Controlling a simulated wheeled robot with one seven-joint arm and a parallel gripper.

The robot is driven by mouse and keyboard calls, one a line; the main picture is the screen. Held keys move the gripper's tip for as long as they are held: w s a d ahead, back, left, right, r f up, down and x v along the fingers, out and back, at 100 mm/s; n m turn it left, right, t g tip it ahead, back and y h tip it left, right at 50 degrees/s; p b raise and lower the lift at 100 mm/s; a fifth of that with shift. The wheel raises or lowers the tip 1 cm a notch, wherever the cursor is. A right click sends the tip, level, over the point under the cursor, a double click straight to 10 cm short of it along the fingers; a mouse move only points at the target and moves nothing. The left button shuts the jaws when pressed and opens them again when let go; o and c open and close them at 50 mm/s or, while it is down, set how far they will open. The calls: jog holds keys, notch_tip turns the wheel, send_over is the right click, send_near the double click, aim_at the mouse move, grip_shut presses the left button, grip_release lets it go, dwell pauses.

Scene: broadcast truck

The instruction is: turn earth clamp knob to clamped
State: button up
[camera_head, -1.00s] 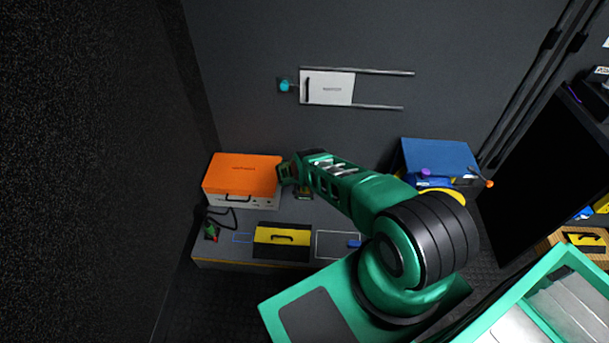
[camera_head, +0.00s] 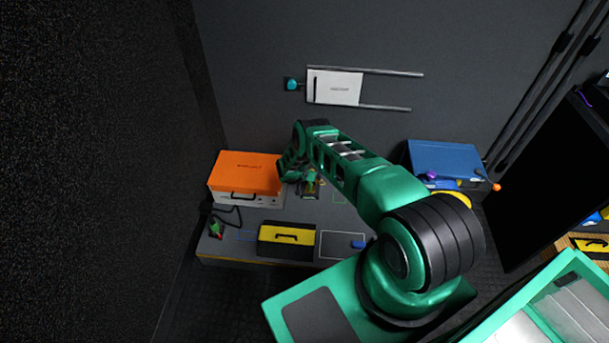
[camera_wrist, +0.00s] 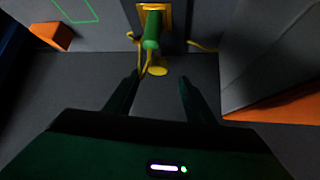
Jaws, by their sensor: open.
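In the wrist view a green knob or handle (camera_wrist: 151,32) stands in front of a yellow plate, with thin yellow cable or wire beside it. It looks like the earth clamp knob. A small yellow disc (camera_wrist: 157,70) lies below it. My gripper (camera_wrist: 158,88) is open and empty, its two dark fingers apart, pointing toward the knob without touching it. In the head view a green and dark fitting (camera_head: 310,184) sits on the bench just right of my wrist. My fingertips are hard to make out there. The knob's turned position cannot be read.
An orange-topped case (camera_head: 247,168) stands close left of my wrist. A yellow and black box (camera_head: 287,238) sits at the bench front, with a red and green item (camera_head: 215,229) left of it. A blue case (camera_head: 445,160) stands right. A teal wall knob (camera_head: 291,84) is behind.

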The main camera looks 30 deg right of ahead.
jog(key=shift+v, duration=2.45)
jog(key=shift+w+a, duration=0.1)
jog(key=shift+w, duration=0.05)
